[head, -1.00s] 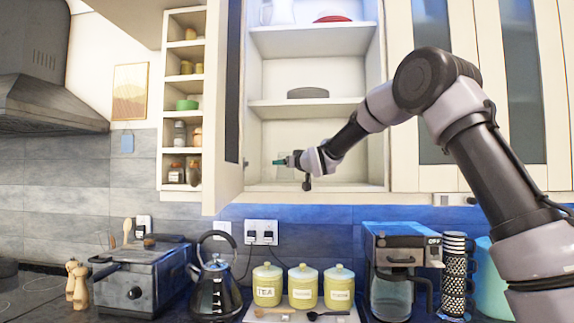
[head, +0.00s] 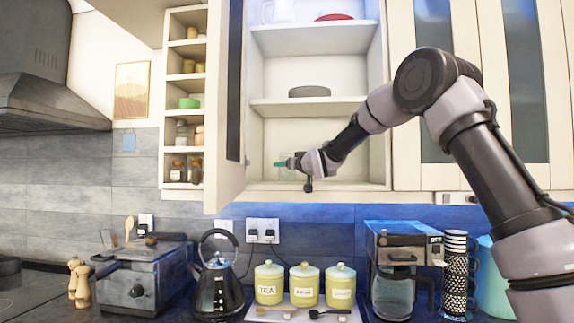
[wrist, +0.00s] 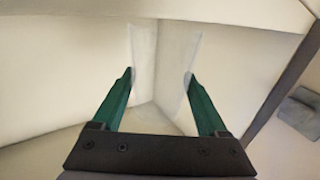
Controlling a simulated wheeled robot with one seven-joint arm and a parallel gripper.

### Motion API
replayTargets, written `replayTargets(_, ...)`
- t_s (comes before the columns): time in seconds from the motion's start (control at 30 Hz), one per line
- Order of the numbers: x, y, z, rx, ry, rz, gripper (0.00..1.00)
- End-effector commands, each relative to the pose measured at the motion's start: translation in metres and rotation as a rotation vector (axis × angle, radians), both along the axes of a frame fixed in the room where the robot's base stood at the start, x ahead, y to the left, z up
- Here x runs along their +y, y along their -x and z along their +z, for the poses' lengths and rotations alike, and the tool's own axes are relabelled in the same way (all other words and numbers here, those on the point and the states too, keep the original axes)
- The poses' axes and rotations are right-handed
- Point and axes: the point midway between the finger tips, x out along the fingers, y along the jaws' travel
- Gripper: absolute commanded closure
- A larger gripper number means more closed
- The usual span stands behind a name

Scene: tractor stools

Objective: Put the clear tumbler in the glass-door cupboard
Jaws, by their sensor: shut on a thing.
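The clear tumbler (wrist: 157,50) shows faintly between the two green fingertips in the wrist view. My gripper (wrist: 159,78) is shut on it. In the head view my gripper (head: 281,164) reaches into the lowest visible compartment of the cupboard, near its left side. There the tumbler is too faint to trace clearly. The glass-door cupboard (head: 312,106) stands open, with its door (head: 229,150) swung out to the left. I cannot tell whether the tumbler's base touches the cupboard floor (head: 330,186).
A grey dish (head: 309,91) sits on the shelf above; a red dish (head: 334,17) and a white jug (head: 279,12) are higher. The bottom compartment is clear to the right of my gripper. A kettle (head: 217,290), canisters (head: 304,285) and a coffee maker (head: 393,285) stand below.

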Motion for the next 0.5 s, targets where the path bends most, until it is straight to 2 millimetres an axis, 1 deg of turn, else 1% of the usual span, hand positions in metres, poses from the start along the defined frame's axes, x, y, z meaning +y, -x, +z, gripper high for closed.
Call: replayTargets(0.5,0.0000,0.0000,-0.0096,-0.002,0.000,0.000,0.91)
